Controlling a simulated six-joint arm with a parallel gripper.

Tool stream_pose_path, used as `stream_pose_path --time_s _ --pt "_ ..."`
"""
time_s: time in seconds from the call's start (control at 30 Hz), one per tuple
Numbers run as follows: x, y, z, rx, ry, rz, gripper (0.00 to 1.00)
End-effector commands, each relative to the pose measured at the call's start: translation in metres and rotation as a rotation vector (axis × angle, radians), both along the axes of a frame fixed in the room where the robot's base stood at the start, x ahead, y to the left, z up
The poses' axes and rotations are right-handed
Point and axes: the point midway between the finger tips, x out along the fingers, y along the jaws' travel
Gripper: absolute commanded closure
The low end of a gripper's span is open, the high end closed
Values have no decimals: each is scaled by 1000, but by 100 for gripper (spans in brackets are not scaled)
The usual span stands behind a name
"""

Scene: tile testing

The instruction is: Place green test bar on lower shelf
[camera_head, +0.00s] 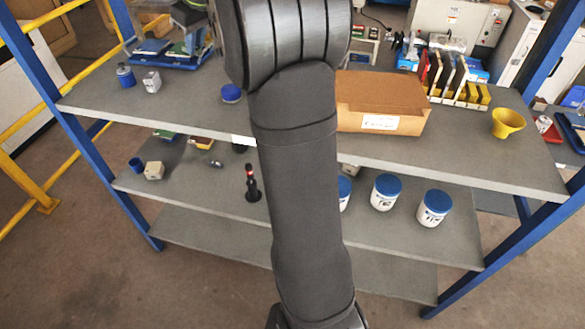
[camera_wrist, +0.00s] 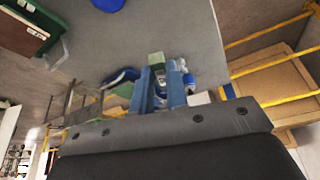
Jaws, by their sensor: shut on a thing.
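In the wrist view, my gripper (camera_wrist: 160,88) has blue fingers shut on the green test bar (camera_wrist: 156,59), a small green block end showing at the fingertips. The gripper is over the left part of the upper shelf (camera_wrist: 195,40), near the blue tray and the blue jar. The bar's clearance from the shelf is unclear. In the head view my arm hides much of the middle, and I cannot clearly make out the fingers or bar. The lower shelf (camera_head: 215,190) is below the upper one; a further bottom shelf (camera_head: 215,243) lies under it.
The upper shelf holds a blue tray (camera_head: 168,58), blue jar (camera_head: 125,76), white block (camera_head: 152,82), cardboard box (camera_head: 380,100) and yellow funnel (camera_head: 508,123). The lower shelf holds blue-lidded jars (camera_head: 386,192), a dark upright tool (camera_head: 252,185) and a beige block (camera_head: 154,171). Its left front is fairly clear.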

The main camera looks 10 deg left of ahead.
Motion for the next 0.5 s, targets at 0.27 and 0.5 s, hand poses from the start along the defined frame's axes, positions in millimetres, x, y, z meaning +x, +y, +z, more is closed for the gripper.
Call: stream_pose_path --time_s 0.27,0.5 --pt "-53 15 -2 0 -2 -262 100" --pt "-95 22 -3 0 -3 -515 100"
